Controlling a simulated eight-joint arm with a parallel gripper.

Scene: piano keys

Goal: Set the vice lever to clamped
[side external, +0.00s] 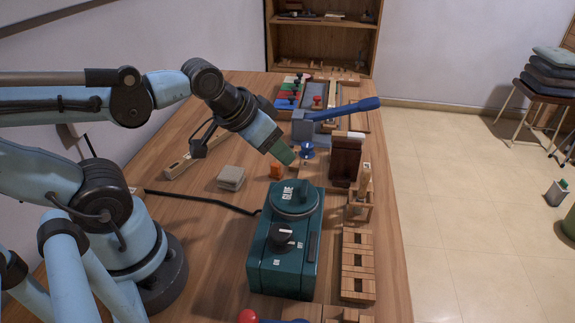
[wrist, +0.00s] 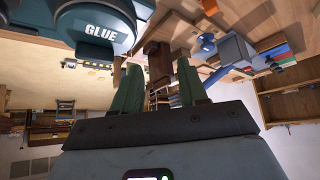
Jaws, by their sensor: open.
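A blue lever arm (side external: 345,109) slants up to the right from a grey-blue block (side external: 302,126) toward the far side of the bench; this looks like the vice and its lever. What seems to be the same block shows in the wrist view (wrist: 236,48), tilted. I cannot read any clamped mark. My gripper (side external: 289,158) points down to the right, its green fingertips above the bench on the near side of the block and apart from the lever. In the wrist view its two green fingers (wrist: 160,88) stand apart with nothing held between them.
A teal glue machine (side external: 285,245) stands on the near side of my gripper. A blue knob (side external: 307,150), an orange piece (side external: 276,171) and a brown block (side external: 346,158) are close by. Wooden racks (side external: 357,265) line the right edge. The bench (side external: 190,240) is clearer at left.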

